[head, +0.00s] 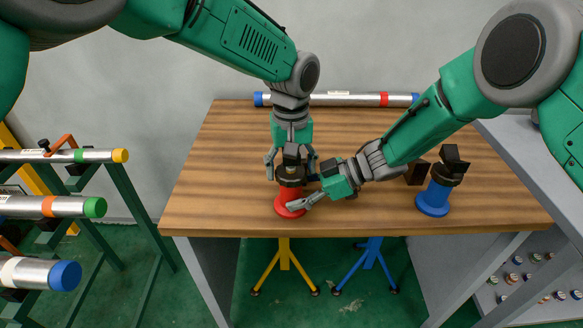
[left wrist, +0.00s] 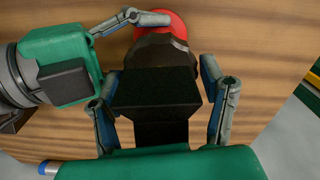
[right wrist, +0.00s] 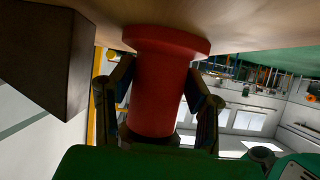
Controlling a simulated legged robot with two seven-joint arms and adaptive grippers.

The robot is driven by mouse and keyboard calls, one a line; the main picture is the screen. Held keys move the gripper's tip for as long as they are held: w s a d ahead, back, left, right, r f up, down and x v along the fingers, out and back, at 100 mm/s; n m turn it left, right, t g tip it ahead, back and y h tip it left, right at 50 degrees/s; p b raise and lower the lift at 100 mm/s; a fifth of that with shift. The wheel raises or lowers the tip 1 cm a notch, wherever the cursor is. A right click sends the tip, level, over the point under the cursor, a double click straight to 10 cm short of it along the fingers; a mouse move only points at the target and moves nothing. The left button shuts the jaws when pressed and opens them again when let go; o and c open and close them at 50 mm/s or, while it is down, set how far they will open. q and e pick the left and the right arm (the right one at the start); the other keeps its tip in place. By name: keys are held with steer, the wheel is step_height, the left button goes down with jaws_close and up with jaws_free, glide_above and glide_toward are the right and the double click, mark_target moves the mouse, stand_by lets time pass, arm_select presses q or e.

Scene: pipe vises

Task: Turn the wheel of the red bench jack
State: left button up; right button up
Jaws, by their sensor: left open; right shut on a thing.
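The red bench jack (head: 289,198) stands upright near the front edge of the wooden table, with a dark wheel and block (head: 291,172) on top. My right gripper (head: 300,203) comes in from the right, low down, shut on the jack's red body; the right wrist view shows its fingers on both sides of the red cylinder (right wrist: 157,90). My left gripper (head: 291,165) points down from above and is open, its fingers on either side of the dark top.
A blue bench jack (head: 433,198) with a dark top stands to the right on the table, a dark block (head: 417,172) beside it. A pipe (head: 340,99) lies along the back. A rack with several pipes (head: 50,206) is at left. The table's left part is clear.

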arm_select(q)
step_height(320, 180, up, 12)
steer(key=shift+d+f, duration=0.1)
steer(key=shift+f, duration=0.05)
stand_by(0.4)
arm_select(e)
steer(key=o, duration=0.9)
steer(key=shift+o, duration=0.2)
